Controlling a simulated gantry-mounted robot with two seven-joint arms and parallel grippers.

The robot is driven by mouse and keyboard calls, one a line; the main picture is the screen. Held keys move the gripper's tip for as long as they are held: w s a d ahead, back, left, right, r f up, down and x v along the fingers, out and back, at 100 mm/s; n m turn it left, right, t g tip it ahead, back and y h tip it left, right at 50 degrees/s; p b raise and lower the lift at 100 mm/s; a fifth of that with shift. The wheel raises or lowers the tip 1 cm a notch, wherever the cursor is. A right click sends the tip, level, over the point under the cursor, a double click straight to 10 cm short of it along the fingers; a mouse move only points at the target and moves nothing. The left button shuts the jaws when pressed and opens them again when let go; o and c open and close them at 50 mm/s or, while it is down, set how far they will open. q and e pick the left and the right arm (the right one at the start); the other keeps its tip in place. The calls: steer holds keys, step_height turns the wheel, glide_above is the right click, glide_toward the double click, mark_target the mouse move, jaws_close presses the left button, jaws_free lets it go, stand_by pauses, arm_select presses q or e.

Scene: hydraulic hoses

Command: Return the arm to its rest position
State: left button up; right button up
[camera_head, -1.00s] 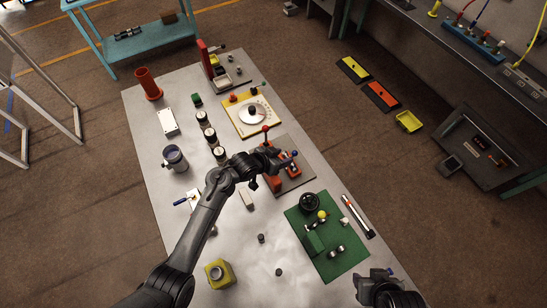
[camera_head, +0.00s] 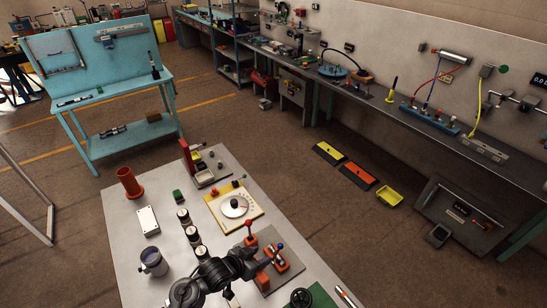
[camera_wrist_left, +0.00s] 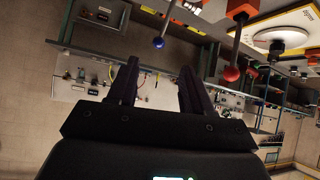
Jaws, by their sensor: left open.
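My left arm comes in at the bottom of the head view. Its gripper (camera_head: 262,262) is over the table beside a base with two levers, one with a red ball knob (camera_head: 250,223) and one with a blue ball knob (camera_head: 280,244). In the left wrist view the two dark fingers of the gripper (camera_wrist_left: 158,85) stand apart with nothing between them. The blue knob (camera_wrist_left: 158,42) and red knob (camera_wrist_left: 231,74) hang in the upper part of that view, apart from the fingers. My right gripper is outside both current views.
The grey table (camera_head: 130,230) holds a red cylinder (camera_head: 129,183), a white box (camera_head: 148,221), a jar (camera_head: 153,262) and a yellow dial board (camera_head: 233,206). A blue bench (camera_head: 110,90) and a long workbench (camera_head: 440,118) stand beyond open floor.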

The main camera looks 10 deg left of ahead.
arm_select(q)
steer(key=s+a+f+n+g+y+p, duration=0.15)
steer(key=s+f+p, duration=0.4)
steer(key=s, duration=1.05)
steer(key=s+a+r+n+g+y, duration=0.1)
steer(key=s+a+r+y, duration=0.1)
steer(key=s+a+r, duration=0.3)
steer(key=s+a+r+n+g+y, duration=0.1)
steer(key=s+a+r+n+y, duration=0.1)
steer(key=s+a+r, duration=0.3)
steer(key=s+r, duration=0.4)
steer(key=r, duration=0.2)
steer(key=shift+s+a+g+p, duration=0.25)
steer(key=shift+g+p, duration=0.05)
steer(key=shift+g, duration=0.05)
steer(key=shift+r+y, duration=0.1)
steer(key=shift+y, duration=0.15)
